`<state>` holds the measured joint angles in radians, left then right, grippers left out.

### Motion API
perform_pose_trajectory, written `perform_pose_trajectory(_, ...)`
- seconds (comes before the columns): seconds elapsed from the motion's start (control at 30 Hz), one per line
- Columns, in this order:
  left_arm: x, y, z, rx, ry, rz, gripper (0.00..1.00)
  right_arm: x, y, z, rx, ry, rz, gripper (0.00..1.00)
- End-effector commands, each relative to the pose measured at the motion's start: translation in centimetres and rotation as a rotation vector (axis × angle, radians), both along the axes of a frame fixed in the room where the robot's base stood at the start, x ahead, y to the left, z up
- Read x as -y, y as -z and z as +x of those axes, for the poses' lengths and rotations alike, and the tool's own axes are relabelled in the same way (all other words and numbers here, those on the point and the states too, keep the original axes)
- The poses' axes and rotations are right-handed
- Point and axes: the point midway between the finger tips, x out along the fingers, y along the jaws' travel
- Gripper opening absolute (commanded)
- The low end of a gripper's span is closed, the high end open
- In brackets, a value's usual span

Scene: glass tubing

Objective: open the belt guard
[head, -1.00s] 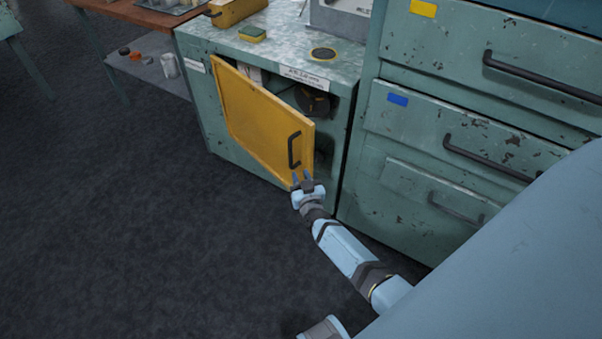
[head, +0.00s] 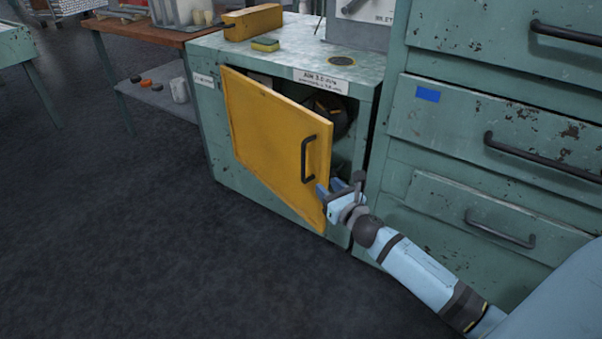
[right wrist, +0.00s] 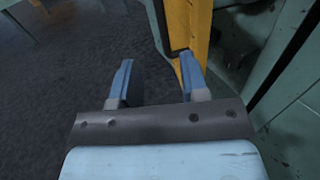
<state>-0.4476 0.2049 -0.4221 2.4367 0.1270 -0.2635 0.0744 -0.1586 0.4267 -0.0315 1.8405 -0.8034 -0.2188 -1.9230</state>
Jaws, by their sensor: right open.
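The belt guard (head: 270,140) is a yellow hinged panel on the front of the green cabinet. It stands partly open, with its free right edge swung out and a black bar handle (head: 308,160) near that edge. My right gripper (head: 335,188) is open and empty, at the lower part of the free edge, just below and right of the handle. In the right wrist view, the yellow guard edge (right wrist: 201,30) lies just beyond the right finger of my gripper (right wrist: 156,62); I cannot tell whether they touch. My left gripper is not in view.
The green cabinet top (head: 300,52) bears a yellow box (head: 252,22) and a sponge (head: 265,44). A dark round part (head: 335,115) shows inside the cabinet opening. A drawer unit (head: 475,150) stands close on the right. The floor (head: 130,240) is clear at the left.

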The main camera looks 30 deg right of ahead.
Motion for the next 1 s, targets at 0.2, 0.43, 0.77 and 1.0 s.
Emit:
perform_pose_trajectory(0.2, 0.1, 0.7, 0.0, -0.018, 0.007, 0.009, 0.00, 0.2, -0.1, 2.7, 0.003, 0.001, -0.012, 0.41)
perform_pose_trajectory(0.43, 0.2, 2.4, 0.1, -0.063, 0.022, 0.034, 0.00, 0.6, 0.0, 7.5, 0.003, 0.001, -0.008, 0.41)
perform_pose_trajectory(0.77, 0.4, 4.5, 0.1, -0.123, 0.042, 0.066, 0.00, 0.9, 0.0, 12.7, 0.002, 0.001, -0.007, 0.41)
perform_pose_trajectory(1.0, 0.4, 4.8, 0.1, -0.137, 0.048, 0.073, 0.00, 0.9, -0.1, 13.6, 0.001, 0.000, -0.006, 0.41)
